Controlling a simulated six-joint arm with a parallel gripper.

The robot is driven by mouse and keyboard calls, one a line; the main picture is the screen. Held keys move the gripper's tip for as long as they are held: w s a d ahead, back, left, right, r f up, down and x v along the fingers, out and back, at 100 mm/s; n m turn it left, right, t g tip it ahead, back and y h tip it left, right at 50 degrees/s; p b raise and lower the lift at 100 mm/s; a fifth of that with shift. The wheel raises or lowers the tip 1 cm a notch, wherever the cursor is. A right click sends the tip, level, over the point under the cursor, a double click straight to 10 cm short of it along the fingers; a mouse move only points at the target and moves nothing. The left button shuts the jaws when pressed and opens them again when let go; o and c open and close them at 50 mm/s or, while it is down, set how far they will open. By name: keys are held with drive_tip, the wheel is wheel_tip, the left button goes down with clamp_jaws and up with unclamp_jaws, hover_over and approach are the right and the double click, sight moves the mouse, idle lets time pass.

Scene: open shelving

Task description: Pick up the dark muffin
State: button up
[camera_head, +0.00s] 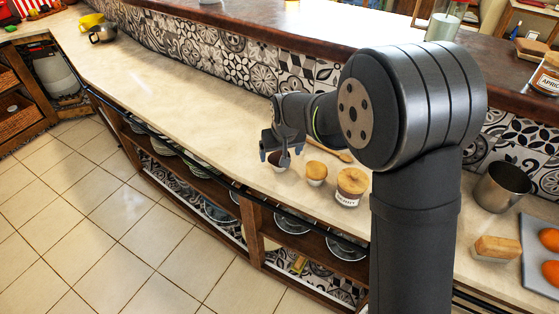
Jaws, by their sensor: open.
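The dark muffin (280,165) sits on the cream counter, in a pale cup or wrapper, partly hidden by my gripper. My gripper (275,156) points down right over it with the fingers open. One finger is at the muffin's left and the other overlaps its top right in the picture. I cannot tell whether the fingers touch it. The muffin is small in this view and its far side is hidden.
A golden-topped muffin (316,173) and a labelled jar (350,188) with a wooden lid stand close on the right. A wooden spoon (330,149) lies behind them. The counter (180,100) to the left is clear. A tiled wall (240,65) rises behind.

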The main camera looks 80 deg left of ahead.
drive_tip(key=x, duration=0.4)
drive_tip(key=shift+f, duration=0.2)
drive_tip(key=c, duration=1)
drive_tip(key=shift+r, duration=0.15)
